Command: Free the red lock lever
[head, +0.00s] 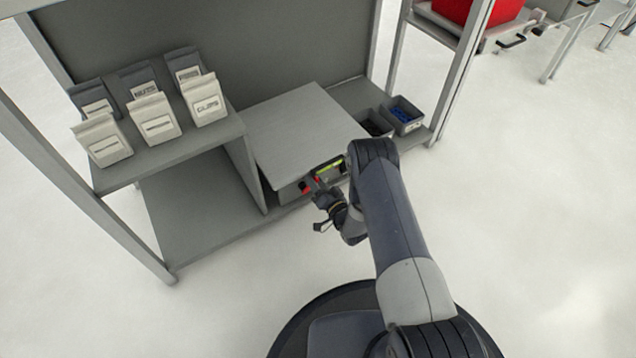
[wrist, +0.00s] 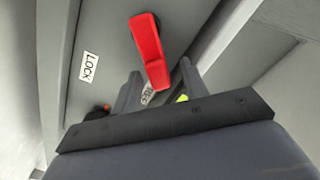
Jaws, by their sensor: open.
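The red lock lever (wrist: 149,50) sits on the grey front of a box in the wrist view, right of a white label reading LOCK (wrist: 89,67). Its lower end hangs in front of my gripper (wrist: 160,92), whose two grey fingers stand apart around that end. I cannot tell whether a finger touches the lever. In the head view, my gripper (head: 314,188) is at the front of the grey box (head: 305,125), and a bit of red from the lever (head: 304,186) shows beside it. My arm hides part of the box front.
A yellow-green strip (head: 329,166) shows on the box front. Bags (head: 152,118) stand on a raised shelf to the left. Small bins with dark and blue parts (head: 402,114) stand right of the box. A shelf post (head: 464,75) rises at the right. Floor in front is clear.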

